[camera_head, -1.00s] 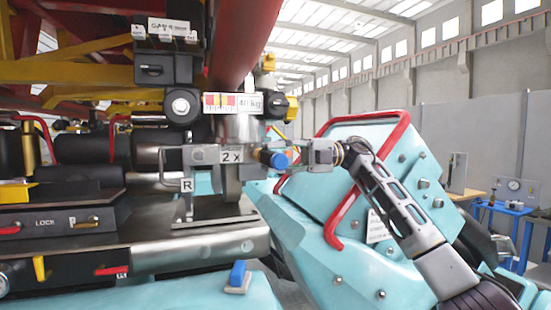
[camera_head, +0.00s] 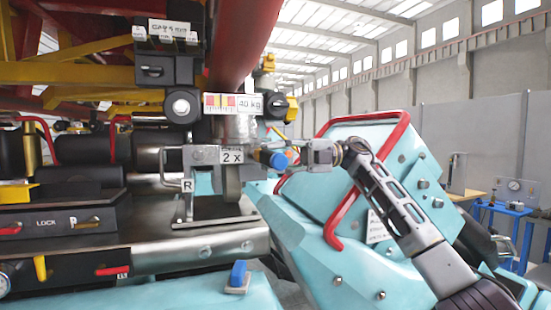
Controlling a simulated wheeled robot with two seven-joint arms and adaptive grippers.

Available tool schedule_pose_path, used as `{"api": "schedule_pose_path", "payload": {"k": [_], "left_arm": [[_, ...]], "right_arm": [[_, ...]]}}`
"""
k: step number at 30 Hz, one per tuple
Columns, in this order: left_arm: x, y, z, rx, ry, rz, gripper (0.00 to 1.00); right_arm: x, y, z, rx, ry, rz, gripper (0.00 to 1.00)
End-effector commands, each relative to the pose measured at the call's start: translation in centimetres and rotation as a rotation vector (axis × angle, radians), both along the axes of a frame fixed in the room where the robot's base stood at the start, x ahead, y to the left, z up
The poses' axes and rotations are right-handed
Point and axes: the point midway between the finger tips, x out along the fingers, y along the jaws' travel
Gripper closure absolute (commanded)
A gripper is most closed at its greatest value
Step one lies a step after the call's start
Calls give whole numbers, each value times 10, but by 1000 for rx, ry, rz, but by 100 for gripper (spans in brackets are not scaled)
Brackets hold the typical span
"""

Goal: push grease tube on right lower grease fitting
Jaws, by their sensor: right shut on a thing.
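My right arm reaches in from the right, and its gripper (camera_head: 300,154) is shut on a small blue cylindrical part (camera_head: 273,158), which I take to be the grease tube. The blue part points left, toward the metal bracket (camera_head: 205,155) with the "2 x" plate (camera_head: 231,157). Its tip is close to the right side of that plate; I cannot tell whether it touches anything. The right lower grease fitting cannot be made out; the tube and the bracket may hide it. My left gripper is not in view.
A teal housing (camera_head: 350,215) with a red rail (camera_head: 345,217) stands close under and behind my right arm. A dark red beam (camera_head: 243,40) runs above the bracket. A small blue part (camera_head: 238,272) stands on the teal surface below. Blue tables (camera_head: 503,208) are far right.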

Motion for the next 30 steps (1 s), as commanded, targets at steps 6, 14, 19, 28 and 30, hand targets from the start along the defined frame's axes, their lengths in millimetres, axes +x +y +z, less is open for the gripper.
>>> {"api": "schedule_pose_path", "payload": {"k": [6, 14, 19, 28, 30], "left_arm": [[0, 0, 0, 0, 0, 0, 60], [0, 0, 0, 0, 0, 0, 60], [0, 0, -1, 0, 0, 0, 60], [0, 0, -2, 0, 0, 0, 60], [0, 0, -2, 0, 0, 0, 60]], "right_arm": [[1, 0, 2, 6, -1, -5, 100], [0, -1, 2, 6, -2, -6, 100], [-2, -1, 2, 5, -2, -5, 100], [-5, -2, 1, 4, -2, -3, 100], [-5, -2, 1, 4, -2, -3, 100]]}}
